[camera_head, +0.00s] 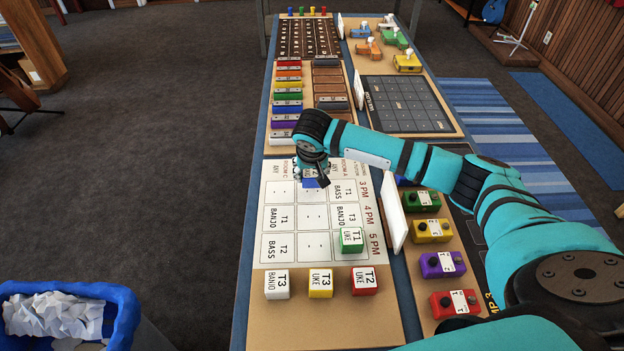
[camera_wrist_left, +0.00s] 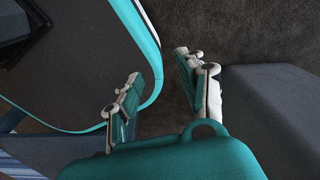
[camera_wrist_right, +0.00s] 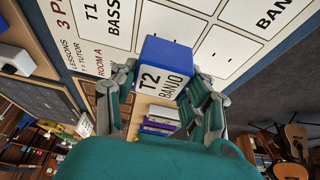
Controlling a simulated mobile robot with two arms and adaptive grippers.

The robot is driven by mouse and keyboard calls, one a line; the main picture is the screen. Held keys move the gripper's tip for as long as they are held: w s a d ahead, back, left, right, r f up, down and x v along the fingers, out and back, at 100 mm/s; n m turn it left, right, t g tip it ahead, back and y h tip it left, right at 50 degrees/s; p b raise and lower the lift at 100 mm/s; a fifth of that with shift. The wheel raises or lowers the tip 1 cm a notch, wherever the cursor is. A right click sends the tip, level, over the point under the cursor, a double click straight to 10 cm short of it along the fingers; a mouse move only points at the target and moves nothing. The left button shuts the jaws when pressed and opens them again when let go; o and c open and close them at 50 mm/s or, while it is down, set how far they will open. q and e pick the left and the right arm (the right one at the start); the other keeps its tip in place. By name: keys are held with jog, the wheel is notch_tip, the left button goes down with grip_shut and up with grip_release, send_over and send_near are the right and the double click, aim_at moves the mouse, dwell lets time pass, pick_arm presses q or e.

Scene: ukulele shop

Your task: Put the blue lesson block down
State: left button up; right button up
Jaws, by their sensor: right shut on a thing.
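My right gripper (camera_head: 316,172) is shut on the blue lesson block (camera_head: 310,183). In the right wrist view the blue block (camera_wrist_right: 168,55) sits between the two fingers, its white "T2 BANJO" label facing the camera. The block is at the middle column of the white lesson chart (camera_head: 298,250), around the 3 PM row. I cannot tell whether it touches the chart. A green "T1 UKE" block (camera_head: 351,240) stands on the chart in the 5 PM row, right column. In the left wrist view my left gripper (camera_wrist_left: 158,70) is open and empty, away from the table.
White (camera_head: 277,284), yellow (camera_head: 320,283) and red (camera_head: 364,280) lesson blocks stand in front of the chart. Several coloured pedals (camera_head: 432,230) line the right side, beyond an upright white card (camera_head: 394,220). Coloured bars (camera_head: 287,96) lie behind. A blue bin (camera_head: 120,300) stands left.

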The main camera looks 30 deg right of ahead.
aim_at(311, 180)
notch_tip(311, 180, down, 3)
jog(key=shift+f, duration=0.2)
pick_arm(q)
jog(key=shift+w+r, duration=0.25)
jog(key=shift+w, duration=0.65)
pick_arm(e)
jog(key=shift+f, duration=0.2)
jog(key=o, duration=1.1)
pick_arm(q)
jog(key=shift+s, duration=0.25)
pick_arm(e)
jog(key=shift+o, duration=0.2)
jog(key=shift+r, duration=0.2)
pick_arm(q)
jog(key=shift+f, duration=0.2)
pick_arm(e)
jog(key=v, duration=1.1)
jog(key=shift+r, duration=0.4)
